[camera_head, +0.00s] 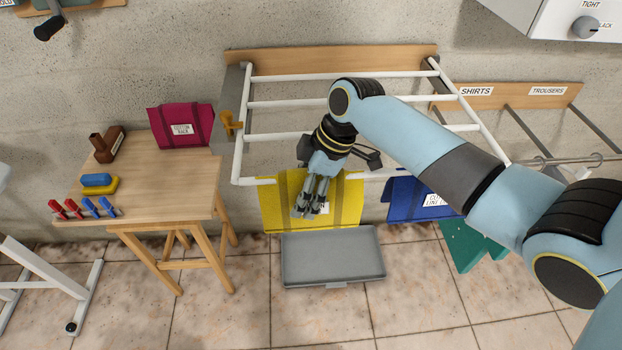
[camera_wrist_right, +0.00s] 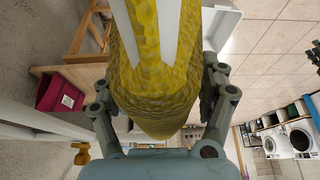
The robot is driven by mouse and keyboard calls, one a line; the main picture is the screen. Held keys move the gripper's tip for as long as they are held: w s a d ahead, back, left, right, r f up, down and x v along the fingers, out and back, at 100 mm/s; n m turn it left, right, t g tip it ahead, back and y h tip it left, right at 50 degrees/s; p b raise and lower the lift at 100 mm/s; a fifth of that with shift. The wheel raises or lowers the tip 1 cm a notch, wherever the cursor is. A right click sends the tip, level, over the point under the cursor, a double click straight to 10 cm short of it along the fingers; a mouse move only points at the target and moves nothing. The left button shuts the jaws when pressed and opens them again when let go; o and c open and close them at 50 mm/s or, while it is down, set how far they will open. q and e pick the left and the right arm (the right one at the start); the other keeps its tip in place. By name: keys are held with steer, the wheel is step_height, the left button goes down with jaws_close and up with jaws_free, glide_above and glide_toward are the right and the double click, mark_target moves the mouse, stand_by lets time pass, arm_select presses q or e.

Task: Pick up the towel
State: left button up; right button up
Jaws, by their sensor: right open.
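A yellow towel (camera_head: 345,205) with a darker stripe and a white label hangs over the front rail of the drying rack. My right gripper (camera_head: 312,205) is in front of it and hides part of the towel and label. In the right wrist view the yellow towel (camera_wrist_right: 155,90) fills the space between the spread, open fingers. Whether the fingers touch the cloth I cannot tell. My left gripper is out of view.
The white drying rack (camera_head: 290,104) juts from the wall. A grey tray (camera_head: 333,262) lies below the yellow towel. The wooden table (camera_head: 165,180) at left holds clothespins, a brush-like brown item and blue and yellow pieces. An orange clip (camera_head: 230,122) sits at the rack's left side.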

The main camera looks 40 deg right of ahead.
steer(key=shift+c, duration=0.4)
steer(key=c, duration=1.3)
steer(key=shift+r, duration=0.1)
